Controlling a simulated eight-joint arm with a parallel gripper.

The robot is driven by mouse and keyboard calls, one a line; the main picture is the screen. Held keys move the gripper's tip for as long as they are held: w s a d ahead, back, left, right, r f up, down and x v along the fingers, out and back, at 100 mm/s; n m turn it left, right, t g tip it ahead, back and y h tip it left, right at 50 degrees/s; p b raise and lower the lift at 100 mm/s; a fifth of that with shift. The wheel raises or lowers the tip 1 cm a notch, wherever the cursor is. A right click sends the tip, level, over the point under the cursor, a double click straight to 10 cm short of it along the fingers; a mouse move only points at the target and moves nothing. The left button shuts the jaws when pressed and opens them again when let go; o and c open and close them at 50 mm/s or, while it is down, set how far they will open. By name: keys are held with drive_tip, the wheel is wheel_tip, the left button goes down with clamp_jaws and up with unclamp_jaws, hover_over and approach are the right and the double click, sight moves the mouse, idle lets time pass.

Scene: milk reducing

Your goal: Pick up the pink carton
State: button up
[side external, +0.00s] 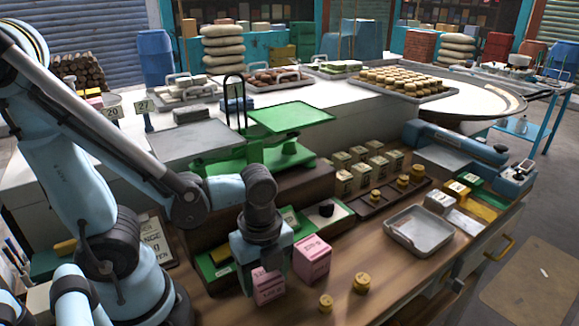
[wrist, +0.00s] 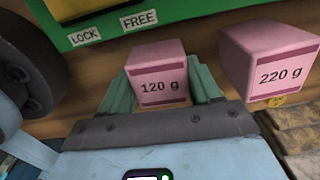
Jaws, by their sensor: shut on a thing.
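Two pink cartons show. The smaller pink carton, marked 120 g (wrist: 160,82), sits between my gripper's greenish fingers (wrist: 163,88) in the wrist view. My gripper (side external: 266,266) is shut on this carton (side external: 268,288) in the side view, pointing down at the front of the wooden counter. I cannot tell whether the carton's base touches the counter. The larger pink carton, marked 220 g (wrist: 268,62), stands just to the right and apart from the fingers. It also shows in the side view (side external: 311,263).
Two brass weights (side external: 361,283) stand front right of the cartons. A green balance scale (side external: 285,150) and a green tray (side external: 222,262) lie behind my gripper. A metal tray (side external: 419,232) is to the right. Counter between the weights and metal tray is clear.

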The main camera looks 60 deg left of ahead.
drive_tip(key=shift+r, duration=1.3)
drive_tip(key=s+d+r, duration=0.6)
drive_tip(key=s+d, duration=0.2)
drive_tip(key=w+a+r+n, duration=0.4)
drive_tip(key=r+n, duration=0.1)
drive_tip(key=r, duration=0.2)
drive_tip(key=w+a+r+n, duration=0.4)
drive_tip(key=w+r+n, duration=0.1)
drive_tip(key=r, duration=0.3)
drive_tip(key=a+r+n, duration=0.9)
drive_tip(key=a+r, duration=0.1)
drive_tip(key=a, duration=0.1)
drive_tip(key=s+a+f, duration=0.1)
drive_tip(key=a+f, duration=0.1)
drive_tip(key=a, duration=0.1)
drive_tip(key=s+a+f, duration=0.1)
drive_tip(key=a+f, duration=0.1)
drive_tip(key=a, duration=0.2)
drive_tip(key=s+a+f, duration=0.1)
drive_tip(key=a+f, duration=0.1)
drive_tip(key=a, duration=0.2)
drive_tip(key=shift+s+f, duration=0.15)
drive_tip(key=shift+f, duration=2.05)
